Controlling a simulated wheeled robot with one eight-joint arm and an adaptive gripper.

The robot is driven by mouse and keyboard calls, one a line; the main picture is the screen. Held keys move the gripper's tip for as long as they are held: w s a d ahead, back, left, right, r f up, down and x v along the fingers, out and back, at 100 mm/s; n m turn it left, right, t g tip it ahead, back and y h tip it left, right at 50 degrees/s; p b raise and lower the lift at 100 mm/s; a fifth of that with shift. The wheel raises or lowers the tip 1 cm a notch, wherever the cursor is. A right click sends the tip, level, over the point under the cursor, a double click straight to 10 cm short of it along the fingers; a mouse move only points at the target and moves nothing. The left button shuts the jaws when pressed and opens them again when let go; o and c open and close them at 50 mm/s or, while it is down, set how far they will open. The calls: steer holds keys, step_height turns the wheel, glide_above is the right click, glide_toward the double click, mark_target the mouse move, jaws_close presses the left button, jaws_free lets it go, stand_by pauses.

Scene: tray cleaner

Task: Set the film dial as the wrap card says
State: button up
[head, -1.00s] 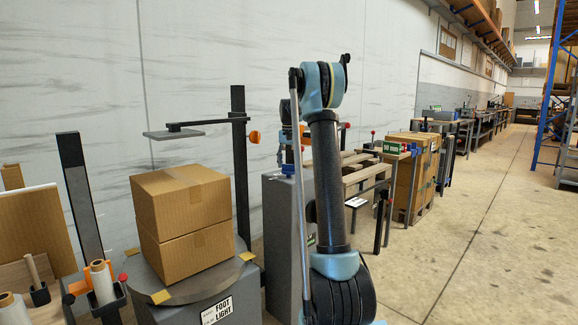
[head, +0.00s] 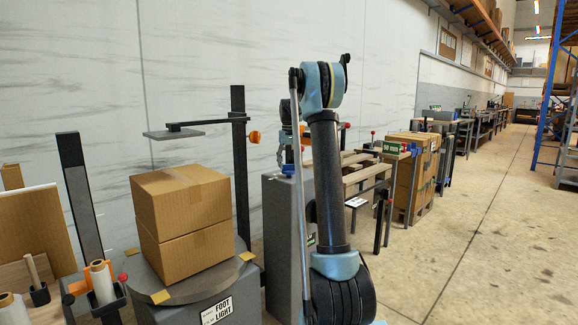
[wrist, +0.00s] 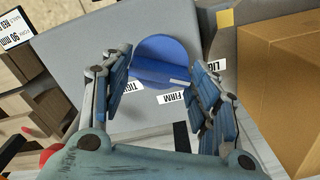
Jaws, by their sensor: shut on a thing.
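The film dial (wrist: 160,48) is a round blue knob on the grey panel in the wrist view. Its raised blue bar runs across it, with a white mark at the right end. White labels stand around it: TIGHT (wrist: 124,91), cut by a finger, FIRM (wrist: 177,97), and LIGHT (wrist: 216,65), partly covered. The white mark lies between FIRM and LIGHT. My gripper (wrist: 161,82) straddles the dial's bar, shut on it, one finger each side. A card (head: 217,311) on the turntable base reads FOOT and LIGHT; its smaller words are unreadable.
Two stacked cartons (head: 182,216) stand on the turntable (head: 200,287), close to the right of my gripper in the wrist view. A dark mast (head: 240,165) carries a flat plate above them. Film rolls (head: 102,281) stand at lower left. The floor at right is clear.

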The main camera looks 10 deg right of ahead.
steer(key=shift+w, duration=0.1)
steer(key=o, duration=1.1)
steer(key=shift+c, duration=0.2)
step_height(320, 180, up, 12)
steer(key=shift+f, duration=0.1)
